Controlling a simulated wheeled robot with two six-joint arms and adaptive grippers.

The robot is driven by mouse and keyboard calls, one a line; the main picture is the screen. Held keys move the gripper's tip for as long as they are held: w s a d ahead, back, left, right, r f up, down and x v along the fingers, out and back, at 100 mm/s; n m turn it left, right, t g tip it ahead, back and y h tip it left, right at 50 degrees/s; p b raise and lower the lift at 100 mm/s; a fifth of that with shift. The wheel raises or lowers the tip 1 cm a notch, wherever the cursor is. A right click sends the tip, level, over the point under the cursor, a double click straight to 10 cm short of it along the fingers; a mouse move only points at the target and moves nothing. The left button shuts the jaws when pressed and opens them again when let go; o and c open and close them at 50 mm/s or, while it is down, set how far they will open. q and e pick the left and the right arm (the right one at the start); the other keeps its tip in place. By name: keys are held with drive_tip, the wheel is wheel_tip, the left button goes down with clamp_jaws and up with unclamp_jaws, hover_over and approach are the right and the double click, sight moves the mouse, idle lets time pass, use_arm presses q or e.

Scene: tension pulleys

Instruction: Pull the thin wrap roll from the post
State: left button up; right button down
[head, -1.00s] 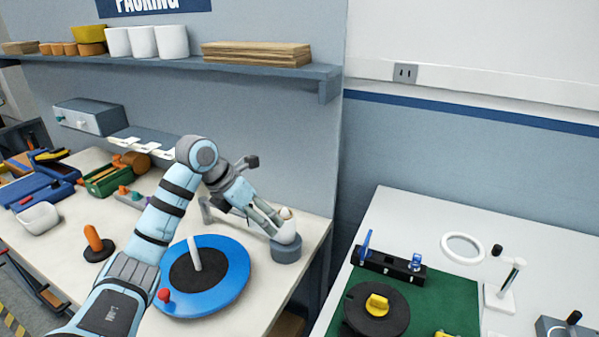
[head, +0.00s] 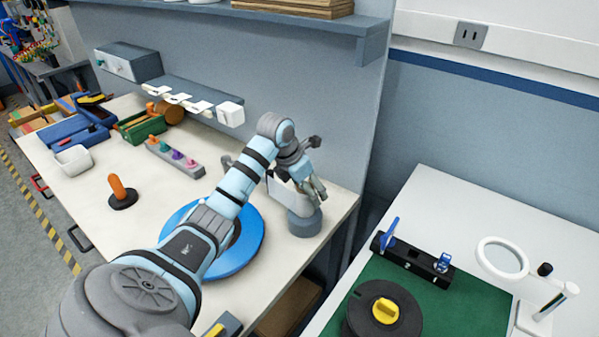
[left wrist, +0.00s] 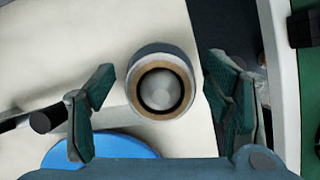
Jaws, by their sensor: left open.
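The thin wrap roll (head: 288,199) is white and stands upright on a round grey-blue base (head: 304,224) near the right end of the cream bench. In the left wrist view I look down on the brown core of the roll (left wrist: 137,87), a ring around the grey post top (left wrist: 160,89). My left gripper (head: 314,192) is over the roll, pointing down at it. Its green-padded fingers (left wrist: 160,75) are spread wide on either side of the roll, with gaps on both sides. My left arm and fingers hide part of the roll in the head view. My right gripper is out of view.
A blue disc (head: 252,252) lies beside the base, partly under my arm. An orange-handled stand (head: 118,191) is farther left. A shelf (head: 300,22) runs above. A gap separates this bench from the white table (head: 450,200) with its green mat (head: 470,312).

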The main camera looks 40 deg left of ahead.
use_arm(q)
drive_tip(key=x, duration=0.3)
drive_tip(key=shift+w, duration=0.15)
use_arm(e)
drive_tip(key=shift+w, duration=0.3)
use_arm(q)
drive_tip(key=shift+c, duration=0.8)
drive_tip(key=c, duration=1.2)
drive_tip(key=shift+r, duration=0.15)
drive_tip(key=shift+r, duration=0.1)
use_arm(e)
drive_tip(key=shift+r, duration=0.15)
